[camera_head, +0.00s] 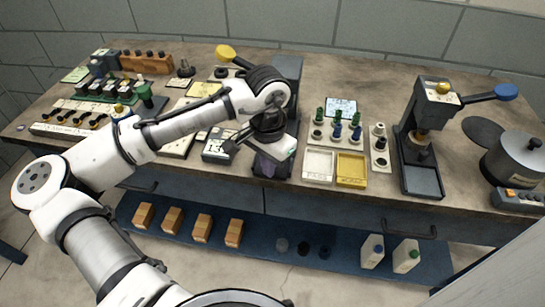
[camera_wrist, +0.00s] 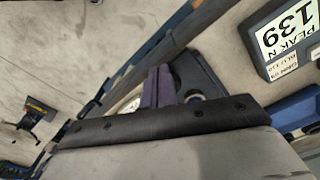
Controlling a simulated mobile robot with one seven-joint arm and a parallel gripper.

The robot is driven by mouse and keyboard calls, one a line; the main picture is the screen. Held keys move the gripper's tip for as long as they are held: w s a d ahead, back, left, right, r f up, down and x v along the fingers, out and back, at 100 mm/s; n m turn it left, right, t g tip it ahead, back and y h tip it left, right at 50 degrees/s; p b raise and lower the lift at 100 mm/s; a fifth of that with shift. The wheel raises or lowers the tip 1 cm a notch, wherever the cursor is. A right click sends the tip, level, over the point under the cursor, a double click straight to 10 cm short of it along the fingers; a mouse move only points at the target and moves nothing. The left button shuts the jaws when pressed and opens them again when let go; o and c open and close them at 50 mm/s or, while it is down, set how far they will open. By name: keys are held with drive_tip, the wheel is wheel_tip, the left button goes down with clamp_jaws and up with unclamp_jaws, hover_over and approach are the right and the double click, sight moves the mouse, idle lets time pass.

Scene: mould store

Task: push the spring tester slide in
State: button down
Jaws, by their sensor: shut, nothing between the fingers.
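The spring tester (camera_head: 287,72) stands near the front of the bench, mostly hidden behind my arm. Its yellow-knobbed lever (camera_head: 228,52) sticks out to the upper left. My gripper (camera_head: 272,168) is shut and empty, pointing down at the tester's front by the bench edge. In the wrist view its purple fingers (camera_wrist: 158,75) are together. Right beside them is a dark, rounded part (camera_wrist: 192,72), which looks like the slide; I cannot tell whether they touch. How far out the slide sits is hidden.
A peak-force display (camera_wrist: 290,38) lies beside the tester. White and yellow trays (camera_head: 351,171) sit to the right, below several green and blue pegs. A second press (camera_head: 409,135) with a blue-knobbed lever stands further right. Wooden blocks (camera_head: 203,228) line the lower shelf.

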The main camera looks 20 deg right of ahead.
drive_tip(key=shift+w+d+p, duration=0.2)
drive_tip(key=shift+w+d, duration=0.3)
drive_tip(key=shift+w, duration=0.2)
drive_tip(key=shift+w+d+p, duration=0.15)
drive_tip(key=shift+w+d, duration=0.3)
drive_tip(key=shift+w, duration=0.2)
drive_tip(key=shift+w+d+p, duration=0.3)
drive_tip(key=shift+w+d, duration=0.25)
drive_tip(key=shift+w, duration=0.3)
drive_tip(key=shift+w+d+p, duration=0.25)
drive_tip(key=shift+w+d, duration=0.3)
drive_tip(key=shift+w, duration=0.25)
drive_tip(key=shift+w+d+p, duration=0.3)
drive_tip(key=shift+w+d, duration=0.15)
drive_tip(key=shift+w, duration=0.2)
drive_tip(key=shift+w+d+p, duration=0.3)
drive_tip(key=shift+w+d, duration=0.15)
drive_tip(key=shift+w, duration=0.15)
drive_tip(key=shift+s+a+r+p, duration=0.65)
drive_tip(key=shift+s+r+p, duration=0.3)
drive_tip(key=shift+p, duration=0.1)
drive_tip(key=shift+s+a, duration=0.1)
drive_tip(key=shift+a, duration=0.05)
drive_tip(key=shift+r, duration=0.1)
wheel_tip(320, 180, up, 7)
drive_tip(key=s+a, duration=0.1)
drive_tip(key=s, duration=0.1)
drive_tip(key=shift+s+a, duration=0.25)
drive_tip(key=shift+a, duration=0.05)
